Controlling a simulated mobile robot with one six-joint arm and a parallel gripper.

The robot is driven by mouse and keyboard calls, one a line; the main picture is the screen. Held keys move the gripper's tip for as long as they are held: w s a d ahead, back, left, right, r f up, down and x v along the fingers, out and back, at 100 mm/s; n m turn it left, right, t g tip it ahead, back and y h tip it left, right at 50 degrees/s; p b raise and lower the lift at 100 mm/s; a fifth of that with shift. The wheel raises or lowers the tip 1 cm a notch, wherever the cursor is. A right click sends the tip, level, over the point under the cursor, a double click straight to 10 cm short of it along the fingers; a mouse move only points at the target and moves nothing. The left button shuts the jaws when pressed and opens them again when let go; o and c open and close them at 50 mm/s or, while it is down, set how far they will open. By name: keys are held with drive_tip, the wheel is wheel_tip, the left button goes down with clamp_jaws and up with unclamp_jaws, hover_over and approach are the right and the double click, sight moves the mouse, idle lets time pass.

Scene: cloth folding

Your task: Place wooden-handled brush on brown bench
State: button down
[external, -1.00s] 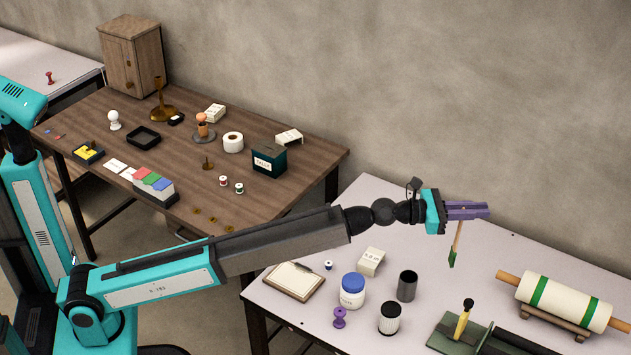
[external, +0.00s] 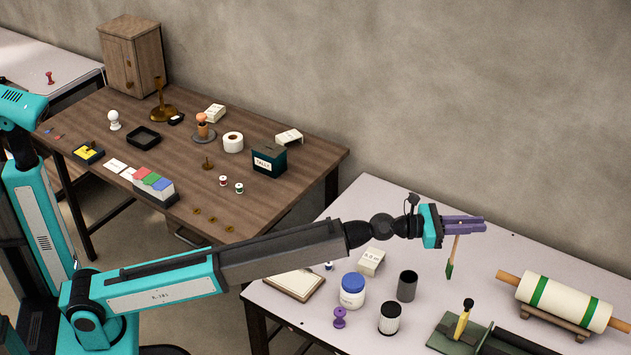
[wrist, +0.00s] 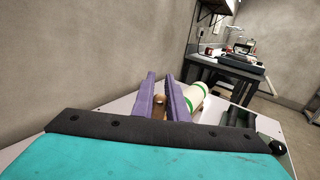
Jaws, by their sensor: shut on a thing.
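The wooden-handled brush (external: 453,254) hangs from my gripper (external: 480,224) with its green end down, above the pale table (external: 510,250). My gripper's purple fingers are shut on the top of its handle. In the wrist view my gripper (wrist: 162,88) shows both fingers, with the brown handle end (wrist: 160,104) between them; the green end is hidden there. The brown bench (external: 285,205) stands to the left, along the wall, and my gripper is well to its right.
Below my arm on the pale table are a clipboard (external: 295,284), a blue-lidded jar (external: 352,290), a dark cup (external: 407,285) and a white box (external: 371,261). A green-striped roll (external: 560,303) lies right. The brown bench holds a dark green box (external: 269,161) and several small items; its right end is fairly clear.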

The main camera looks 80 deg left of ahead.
drive_tip(key=shift+f+b, duration=1.1)
drive_tip(key=shift+f, duration=1.4)
drive_tip(key=shift+f, duration=0.1)
drive_tip(key=c, duration=1.7)
unclamp_jaws()
drive_tip(key=shift+c, duration=0.2)
drive_tip(key=s+a+p, duration=0.1)
drive_tip(key=s+a, duration=0.1)
drive_tip(key=s, duration=0.9)
drive_tip(key=shift+s+r+p, duration=0.2)
drive_tip(key=shift+s+p, duration=0.2)
